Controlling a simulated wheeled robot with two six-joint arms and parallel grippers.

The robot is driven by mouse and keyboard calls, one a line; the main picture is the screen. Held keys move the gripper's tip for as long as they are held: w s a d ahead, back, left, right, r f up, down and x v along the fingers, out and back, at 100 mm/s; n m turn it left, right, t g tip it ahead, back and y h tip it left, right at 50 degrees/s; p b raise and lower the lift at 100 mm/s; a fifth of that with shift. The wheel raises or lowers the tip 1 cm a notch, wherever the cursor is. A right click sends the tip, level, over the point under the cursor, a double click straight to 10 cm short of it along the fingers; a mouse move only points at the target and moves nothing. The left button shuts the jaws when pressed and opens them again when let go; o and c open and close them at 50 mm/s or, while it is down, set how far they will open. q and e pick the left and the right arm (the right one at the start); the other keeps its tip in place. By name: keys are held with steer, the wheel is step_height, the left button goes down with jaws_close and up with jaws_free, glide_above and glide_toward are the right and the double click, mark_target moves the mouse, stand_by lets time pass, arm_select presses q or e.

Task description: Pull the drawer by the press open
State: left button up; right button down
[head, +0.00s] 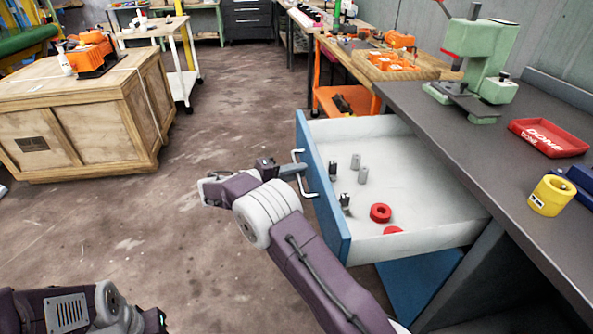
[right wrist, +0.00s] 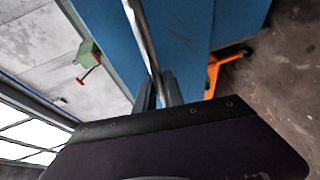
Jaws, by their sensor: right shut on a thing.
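The drawer (head: 420,240) stands pulled out from under the dark workbench, with a blue front and a white inside. Red rings (head: 380,213) and several small metal cylinders (head: 363,175) lie or stand in it. My right gripper (head: 300,170) is at the metal handle (head: 309,193) on the drawer's blue front. In the right wrist view its fingers (right wrist: 159,95) are shut on the handle bar (right wrist: 143,40). The green press (head: 487,60) stands on the bench behind the drawer. My left arm shows at the lower left; its fingertips cannot be made out.
A red tray (head: 548,138) marked DONE and a yellow cup-like piece (head: 551,195) sit on the dark bench (head: 480,130). A wooden crate (head: 85,120) stands at the left. The floor (head: 220,110) between crate and drawer is clear.

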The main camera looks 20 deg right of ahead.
steer(key=shift+f, duration=0.1)
steer(key=c, duration=1.5)
jaws_free()
steer(key=shift+o, duration=0.2)
steer(key=shift+a+r, duration=0.2)
steer(key=shift+a, duration=0.15)
steer(key=p+v, duration=0.3)
steer(key=v, duration=0.5)
steer(key=shift+a, duration=0.2)
steer(key=shift+s+f, duration=0.1)
